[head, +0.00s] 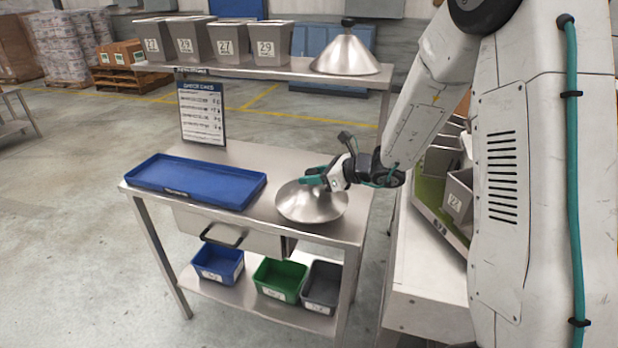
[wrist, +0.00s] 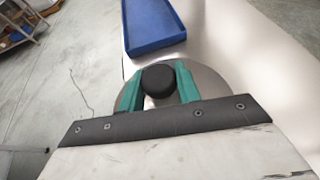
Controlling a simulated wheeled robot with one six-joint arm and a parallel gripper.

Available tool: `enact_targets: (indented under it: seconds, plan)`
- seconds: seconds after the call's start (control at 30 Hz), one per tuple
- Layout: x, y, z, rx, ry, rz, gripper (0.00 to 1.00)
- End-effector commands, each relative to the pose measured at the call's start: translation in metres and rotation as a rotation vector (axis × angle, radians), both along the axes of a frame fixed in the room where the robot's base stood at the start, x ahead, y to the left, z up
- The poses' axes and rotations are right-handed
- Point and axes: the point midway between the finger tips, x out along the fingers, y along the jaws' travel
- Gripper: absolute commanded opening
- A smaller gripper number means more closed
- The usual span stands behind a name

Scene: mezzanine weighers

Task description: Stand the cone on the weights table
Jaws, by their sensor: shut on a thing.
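The silver metal cone (head: 311,204) is upright at the right front of the steel weights table (head: 262,163). Its base is at or very close to the tabletop; I cannot tell whether it touches. My gripper (head: 314,177) is at the top of the cone, its green fingers shut on the black knob. In the wrist view the knob (wrist: 159,81) sits between the two green fingers of my gripper (wrist: 160,86), with the cone's metal (wrist: 211,82) showing around them. A second, similar cone (head: 346,56) with a black knob stands on the raised shelf.
A blue tray (head: 196,182) lies on the table's left, left of the held cone. A check card sign (head: 202,113) stands at the back. Several grey numbered bins (head: 228,44) line the raised shelf (head: 270,72). Small blue, green and grey bins (head: 280,281) sit on the lower shelf.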

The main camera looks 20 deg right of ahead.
Motion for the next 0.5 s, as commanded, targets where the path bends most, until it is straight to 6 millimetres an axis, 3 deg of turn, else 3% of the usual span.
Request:
enact_targets:
  seconds: [0.2, 0.5]
  plan:
    - [0.005, -0.005, -0.004, 0.002, 0.0, -0.01, 0.0]
    - [0.005, -0.011, -0.037, 0.001, 0.0, -0.017, 0.0]
